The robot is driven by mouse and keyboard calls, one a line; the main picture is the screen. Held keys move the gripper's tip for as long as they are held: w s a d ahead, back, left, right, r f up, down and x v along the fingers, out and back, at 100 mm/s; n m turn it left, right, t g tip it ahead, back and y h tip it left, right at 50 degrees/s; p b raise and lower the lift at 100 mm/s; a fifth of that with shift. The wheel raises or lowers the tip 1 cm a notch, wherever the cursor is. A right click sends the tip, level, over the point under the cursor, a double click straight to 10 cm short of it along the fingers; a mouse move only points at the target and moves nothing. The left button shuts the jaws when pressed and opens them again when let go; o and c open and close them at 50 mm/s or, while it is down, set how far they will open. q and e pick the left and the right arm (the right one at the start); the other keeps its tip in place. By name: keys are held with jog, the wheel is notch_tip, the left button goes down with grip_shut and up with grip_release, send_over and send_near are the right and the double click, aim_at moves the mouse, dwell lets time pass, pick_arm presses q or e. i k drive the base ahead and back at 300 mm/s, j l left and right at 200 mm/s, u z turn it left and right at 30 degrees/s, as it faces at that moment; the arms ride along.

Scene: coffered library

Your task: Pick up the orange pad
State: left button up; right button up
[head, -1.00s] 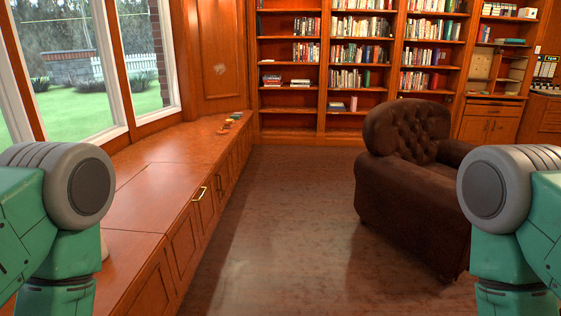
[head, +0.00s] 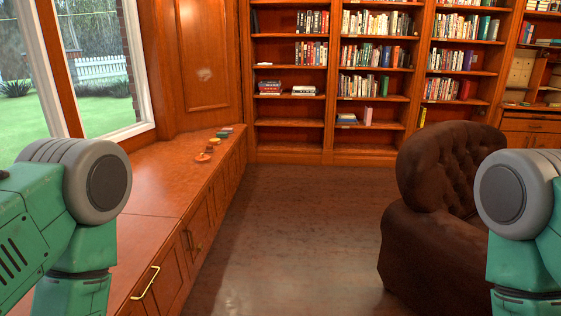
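Several small objects lie in a group on the far end of the wooden window bench (head: 150,190), in the head view. An orange piece (head: 203,157), which may be the orange pad, is nearest to me. Another orange or yellowish piece (head: 214,141) lies just behind it, and a dark green one (head: 223,133) is farther back. They are too small to make out exactly. My two green arms show at the left and right edges. Neither gripper is in the picture, and both arms are well short of the group.
A brown leather armchair (head: 435,215) stands on the right. Bookshelves (head: 340,80) fill the back wall. The floor (head: 290,240) between bench and armchair is clear. Gold handles (head: 146,282) stick out from the bench front. Windows (head: 100,60) are on the left.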

aim_at(209, 148)
jog(key=i, duration=2.05)
jog(key=i+u, duration=0.25)
jog(key=i, duration=0.2)
jog(key=i+l+u, duration=0.25)
jog(key=i, duration=0.2)
jog(key=i+l+u, duration=0.2)
jog(key=i, duration=0.25)
jog(key=i+l+u, duration=0.25)
jog(key=i+l, duration=0.1)
jog(key=i, duration=0.1)
